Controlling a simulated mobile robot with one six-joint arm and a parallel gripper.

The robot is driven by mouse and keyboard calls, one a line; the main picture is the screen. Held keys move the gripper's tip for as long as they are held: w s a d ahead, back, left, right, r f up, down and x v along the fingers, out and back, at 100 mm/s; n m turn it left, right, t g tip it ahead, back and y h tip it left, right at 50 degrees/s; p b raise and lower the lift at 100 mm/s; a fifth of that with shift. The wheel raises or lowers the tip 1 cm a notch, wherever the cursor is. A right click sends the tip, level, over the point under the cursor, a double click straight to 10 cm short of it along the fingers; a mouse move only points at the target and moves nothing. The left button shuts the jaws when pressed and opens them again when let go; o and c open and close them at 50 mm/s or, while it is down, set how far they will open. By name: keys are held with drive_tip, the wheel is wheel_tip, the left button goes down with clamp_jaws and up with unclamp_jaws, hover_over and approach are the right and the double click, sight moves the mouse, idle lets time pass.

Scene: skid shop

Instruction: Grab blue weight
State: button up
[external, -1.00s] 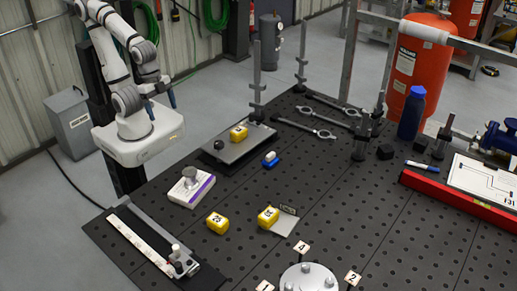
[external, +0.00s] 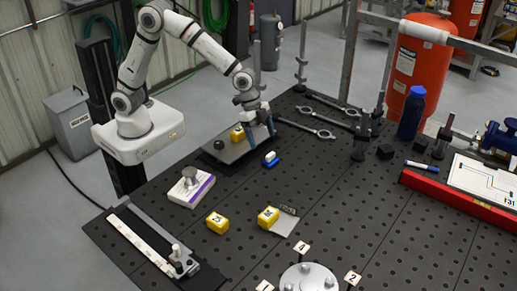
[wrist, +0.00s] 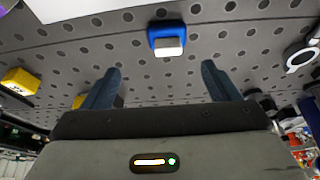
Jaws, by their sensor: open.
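The blue weight (external: 270,159) is a small block with a pale face, lying on the black perforated table. It also shows in the wrist view, as a blue block (wrist: 165,33) at the upper middle, beyond my fingertips. My gripper (external: 261,136) is open and empty, with its blue fingers above the table, up-picture of the blue weight and apart from it. In the wrist view my two fingers (wrist: 160,70) are spread wide with bare table between them.
A grey plate (external: 232,152) with a yellow block (external: 237,134) and a black knob is just left of my gripper. Two more yellow blocks (external: 217,222) (external: 268,216) and a white-purple box (external: 191,190) stand toward the front. Wrenches (external: 305,130) lie behind. Table right of the weight is clear.

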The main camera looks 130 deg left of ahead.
sight(270, 154)
drive_tip(key=shift+w+a+f, duration=0.4)
drive_tip(key=shift+a+f, duration=0.1)
drive_tip(key=shift+f, duration=0.1)
drive_tip(key=shift+w+a+f, duration=0.4)
drive_tip(key=shift+a+f, duration=0.05)
drive_tip(key=shift+f, duration=0.1)
drive_tip(key=x, duration=0.2)
drive_tip(key=p+x, duration=0.1)
drive_tip(key=x, duration=0.1)
drive_tip(key=p+x, duration=0.1)
drive_tip(key=x, duration=0.2)
drive_tip(key=shift+s+d+f, duration=0.1)
drive_tip(key=shift+s+d, duration=0.15)
drive_tip(key=shift+d, duration=0.15)
drive_tip(key=c, duration=1.3)
